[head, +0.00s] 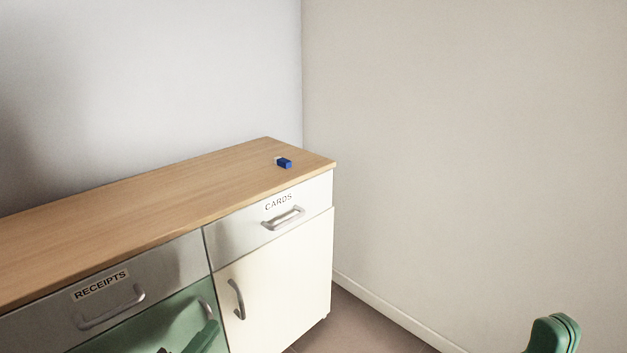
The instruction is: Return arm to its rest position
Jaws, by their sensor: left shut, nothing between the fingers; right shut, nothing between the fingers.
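My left gripper (203,338) shows as a green tip at the bottom edge, in front of the green cabinet door. It is shut and holds nothing that I can see. My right gripper (555,334) shows as a rounded green shape at the bottom right, in front of the wall and clear of the cabinet. It is shut and empty. The rest of both arms is below the picture.
A cabinet (130,215) with a wooden top stands at left. Its drawers, labelled RECEIPTS (101,285) and CARDS (279,202), look closed. A small blue and white block (285,163) lies on top. Bare floor (350,325) shows right of the cabinet.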

